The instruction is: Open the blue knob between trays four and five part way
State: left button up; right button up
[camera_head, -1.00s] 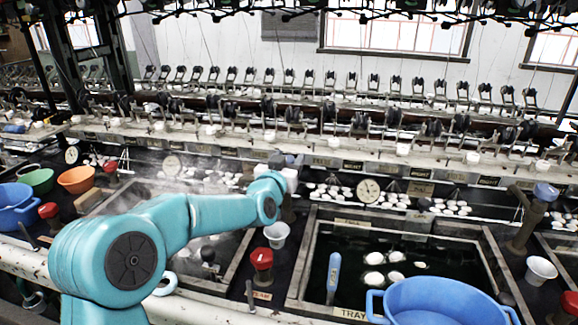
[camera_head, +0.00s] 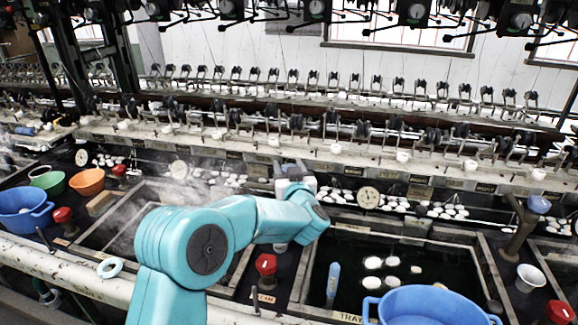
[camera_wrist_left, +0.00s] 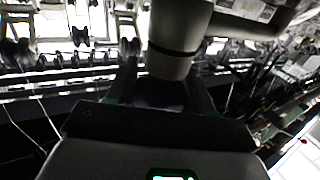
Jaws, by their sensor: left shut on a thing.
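My left gripper (camera_head: 292,174) is at the back edge of the basins in the head view, over the gap between two trays, partly hidden by my teal arm. In the left wrist view its fingers (camera_wrist_left: 163,88) are shut around a thick, pale cylinder with a dark band (camera_wrist_left: 175,45), which looks grey there. By its place it is the blue knob on its post; in the head view it is hidden. Another blue knob (camera_head: 539,204) stands on a brown post at the right. My right gripper is not in view.
A dark-water tray (camera_head: 314,290) with white cocoons lies right of the arm, with a blue basin (camera_head: 425,302) at its front. A red knob (camera_head: 266,264) stands on the divider. A steaming tray (camera_head: 115,200) lies left. A dial (camera_head: 368,198) stands behind.

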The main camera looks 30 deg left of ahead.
pick_arm(q)
jog(key=shift+r, duration=0.1)
jog(key=o, duration=0.9)
jog(key=shift+c, duration=0.2)
jog(key=shift+o, duration=0.5)
jog(key=shift+a, duration=0.1)
jog(key=b+v, duration=0.1)
jog(key=v, duration=1.1)
jog(key=shift+w, duration=0.1)
